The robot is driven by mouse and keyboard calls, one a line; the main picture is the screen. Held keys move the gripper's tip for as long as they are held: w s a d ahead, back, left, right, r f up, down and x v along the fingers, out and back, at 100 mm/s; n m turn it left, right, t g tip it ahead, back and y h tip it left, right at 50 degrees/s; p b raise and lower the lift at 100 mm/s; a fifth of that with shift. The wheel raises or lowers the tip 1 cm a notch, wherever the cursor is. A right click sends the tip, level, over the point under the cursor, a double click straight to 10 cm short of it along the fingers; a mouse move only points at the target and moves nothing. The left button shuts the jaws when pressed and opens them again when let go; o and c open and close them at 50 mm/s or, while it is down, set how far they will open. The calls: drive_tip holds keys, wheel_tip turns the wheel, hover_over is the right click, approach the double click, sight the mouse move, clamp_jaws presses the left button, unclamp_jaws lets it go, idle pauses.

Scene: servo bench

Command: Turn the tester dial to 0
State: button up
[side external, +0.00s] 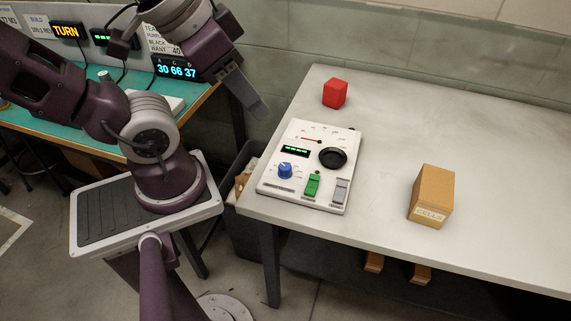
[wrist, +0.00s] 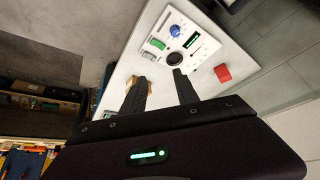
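The tester (side external: 318,135) is a white panel flat on the table's near left part. It carries a blue knob (side external: 285,170), a black round dial (side external: 332,158), a green display (side external: 296,151), a green switch (side external: 313,185) and a grey switch (side external: 341,190). The pointer settings are too small to read. My gripper (side external: 257,108) hangs up and left of the tester, touching nothing. In the wrist view its two fingers (wrist: 160,75) are apart with nothing between them. The black dial (wrist: 176,58) shows just beyond the fingertips, and the blue knob (wrist: 174,29) shows farther off.
A red block (side external: 335,94) stands behind the tester. A tan box (side external: 431,195) labelled CELLS stands to its right. A teal bench (side external: 92,137) with lit displays, one reading TURN (side external: 66,31), stands at the back left.

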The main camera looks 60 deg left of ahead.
drive_tip(key=shift+o, duration=1)
drive_tip(key=shift+w, duration=0.15)
drive_tip(key=m+g+y, duration=0.2)
drive_tip(key=m+g, duration=0.4)
drive_tip(key=g, duration=0.3)
hover_over(285, 166)
drive_tip(key=w+d, duration=0.2)
drive_tip(key=w, duration=0.1)
wheel_tip(285, 166, down, 17)
drive_tip(key=shift+g, duration=0.3)
drive_tip(key=x, duration=0.7)
drive_tip(key=shift+a+f, duration=0.15)
drive_tip(key=shift+a, duration=0.1)
clamp_jaws()
